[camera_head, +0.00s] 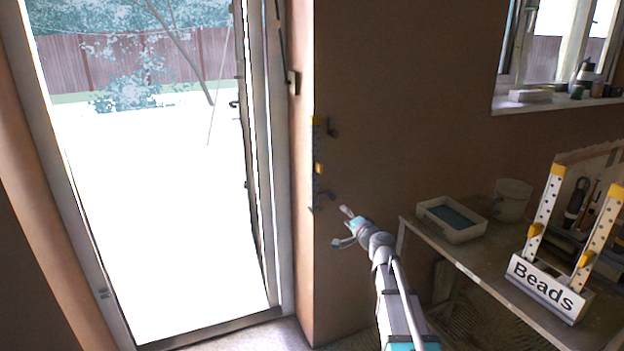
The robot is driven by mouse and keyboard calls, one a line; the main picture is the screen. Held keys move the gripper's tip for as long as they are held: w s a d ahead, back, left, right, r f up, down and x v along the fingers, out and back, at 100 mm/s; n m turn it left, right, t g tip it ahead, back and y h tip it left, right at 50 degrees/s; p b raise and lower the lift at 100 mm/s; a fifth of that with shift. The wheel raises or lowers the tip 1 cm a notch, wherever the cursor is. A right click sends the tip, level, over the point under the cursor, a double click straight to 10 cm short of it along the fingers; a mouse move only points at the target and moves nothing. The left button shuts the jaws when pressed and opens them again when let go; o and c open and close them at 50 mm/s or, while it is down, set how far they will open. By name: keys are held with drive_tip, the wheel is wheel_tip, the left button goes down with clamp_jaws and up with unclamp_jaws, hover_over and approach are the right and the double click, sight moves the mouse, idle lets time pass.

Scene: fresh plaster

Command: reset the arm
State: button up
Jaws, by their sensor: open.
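My gripper (346,228) is at the end of my outstretched arm, in the middle of the head view. Its two fingers are apart and nothing shows between them. It is in front of the brown plaster wall, below a narrow yellow and grey strip with dark hooks (317,168). My arm reaches up from the bottom edge, left of the workbench. How far the fingers are from the wall I cannot tell.
A workbench (480,262) at right carries a tray (452,219), a bucket (512,199) and a "Beads" stand (548,288) with two upright posts. A glazed door (165,200) is at left. A windowsill (550,104) holds small items. Floor shows between door and bench.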

drive_tip(key=s+a+f+n+g+y, duration=0.1)
drive_tip(key=s+a+f+n+g, duration=0.4)
drive_tip(key=s, duration=0.3)
drive_tip(key=s+a+f+n+g, duration=0.4)
drive_tip(key=s+f, duration=0.2)
drive_tip(key=s, duration=0.1)
drive_tip(key=s+d+f+n+g+h, duration=0.1)
drive_tip(key=s+d+f+g+h, duration=0.25)
drive_tip(key=s, duration=0.55)
drive_tip(key=s+d+f+g+h, duration=0.3)
drive_tip(key=s+f+g, duration=0.1)
drive_tip(key=s, duration=0.5)
wheel_tip(320, 180, up, 24)
drive_tip(key=p, duration=2.4)
drive_tip(key=shift+d+r, duration=0.15)
drive_tip(key=shift+r, duration=0.05)
drive_tip(key=shift+h, duration=0.25)
